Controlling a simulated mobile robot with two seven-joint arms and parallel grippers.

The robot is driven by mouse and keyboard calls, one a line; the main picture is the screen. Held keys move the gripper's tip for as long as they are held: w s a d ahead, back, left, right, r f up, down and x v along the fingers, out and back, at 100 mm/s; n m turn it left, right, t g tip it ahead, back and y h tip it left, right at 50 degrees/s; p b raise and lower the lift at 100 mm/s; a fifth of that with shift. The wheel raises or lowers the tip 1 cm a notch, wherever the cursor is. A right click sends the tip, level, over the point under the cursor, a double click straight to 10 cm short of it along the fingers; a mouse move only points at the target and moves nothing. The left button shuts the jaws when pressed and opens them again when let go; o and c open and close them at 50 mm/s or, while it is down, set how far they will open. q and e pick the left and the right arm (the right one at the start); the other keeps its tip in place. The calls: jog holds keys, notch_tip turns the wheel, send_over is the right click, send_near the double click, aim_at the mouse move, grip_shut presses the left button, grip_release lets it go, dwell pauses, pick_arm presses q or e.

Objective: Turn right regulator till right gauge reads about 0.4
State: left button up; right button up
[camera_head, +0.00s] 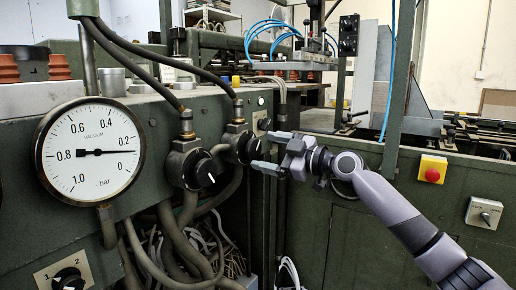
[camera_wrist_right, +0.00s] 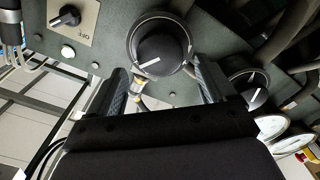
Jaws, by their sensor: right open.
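The right regulator (camera_head: 246,148) is a round black knob with a white pointer line. In the right wrist view the knob (camera_wrist_right: 163,50) is centred ahead of my right gripper (camera_wrist_right: 163,82). The fingers are spread wide on its two sides, with no visible contact. In the head view my right gripper (camera_head: 268,152) is open beside the knob, to its right. One large white vacuum gauge (camera_head: 90,175) shows at the left; its needle points right, a little under 0.2. I cannot confirm that it is the right gauge. My left gripper is out of view.
Another black regulator knob (camera_head: 202,170) sits close to the left. Thick dark hoses (camera_head: 160,58) run above, and loose hoses hang below. A selector switch (camera_wrist_right: 68,17) is near the knob. A red stop button (camera_head: 432,174) is on the right panel.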

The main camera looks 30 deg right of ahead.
aim_at(255, 149)
jog(key=shift+x, duration=1.5)
jog(key=c, duration=1.1)
jog(key=shift+o, duration=0.2)
